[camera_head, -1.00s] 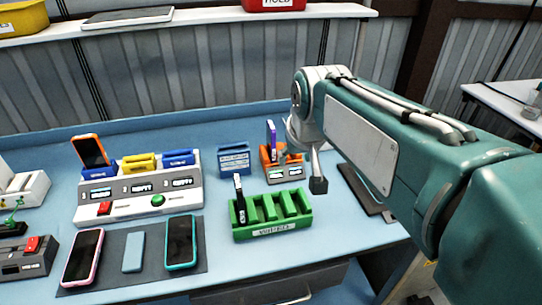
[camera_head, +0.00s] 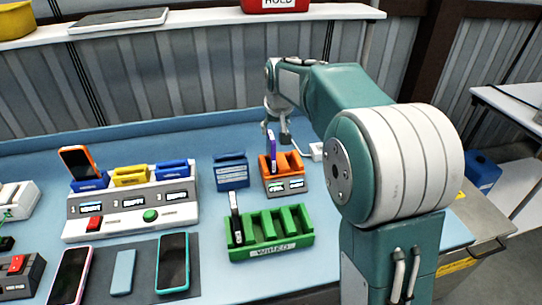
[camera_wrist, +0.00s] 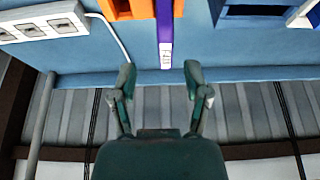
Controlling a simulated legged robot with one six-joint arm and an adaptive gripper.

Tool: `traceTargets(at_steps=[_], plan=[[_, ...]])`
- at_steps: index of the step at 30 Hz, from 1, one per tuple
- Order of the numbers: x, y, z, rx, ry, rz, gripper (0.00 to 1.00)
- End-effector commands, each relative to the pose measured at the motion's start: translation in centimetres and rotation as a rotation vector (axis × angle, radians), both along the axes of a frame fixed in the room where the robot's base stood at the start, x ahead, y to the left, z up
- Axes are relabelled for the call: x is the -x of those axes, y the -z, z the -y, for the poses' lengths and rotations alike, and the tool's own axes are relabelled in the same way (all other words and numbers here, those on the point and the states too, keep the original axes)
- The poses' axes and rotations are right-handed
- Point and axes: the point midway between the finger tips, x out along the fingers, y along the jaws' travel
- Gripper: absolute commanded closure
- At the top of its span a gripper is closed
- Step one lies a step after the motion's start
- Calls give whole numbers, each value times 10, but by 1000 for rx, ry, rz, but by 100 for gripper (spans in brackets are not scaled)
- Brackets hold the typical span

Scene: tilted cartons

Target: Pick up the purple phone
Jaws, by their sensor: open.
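The purple phone (camera_head: 271,145) stands upright in the left part of an orange two-slot dock (camera_head: 283,165) with small lit displays. In the wrist view the phone (camera_wrist: 165,28) shows as a narrow purple strip with a white label at its near end. The orange dock (camera_wrist: 122,10) is beside it. My gripper (camera_wrist: 160,75) is open and empty. Its two fingertips lie either side of the phone's line, with the phone just beyond them and apart from them.
A green rack (camera_head: 268,247) holding one dark phone is in front of the dock. A blue holder (camera_head: 231,172) is to its left. A white socket strip (camera_wrist: 45,28) and cable are nearby. A wall is close behind. Several phones lie at front left.

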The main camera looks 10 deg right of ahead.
Motion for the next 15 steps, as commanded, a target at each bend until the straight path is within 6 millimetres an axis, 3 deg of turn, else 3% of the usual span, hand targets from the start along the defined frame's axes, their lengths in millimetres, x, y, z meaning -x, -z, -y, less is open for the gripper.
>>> traceTargets(at_steps=[8,15], plan=[[-9,20,-4,3,-1,-1,39],[-24,52,-6,2,-1,-1,39]])
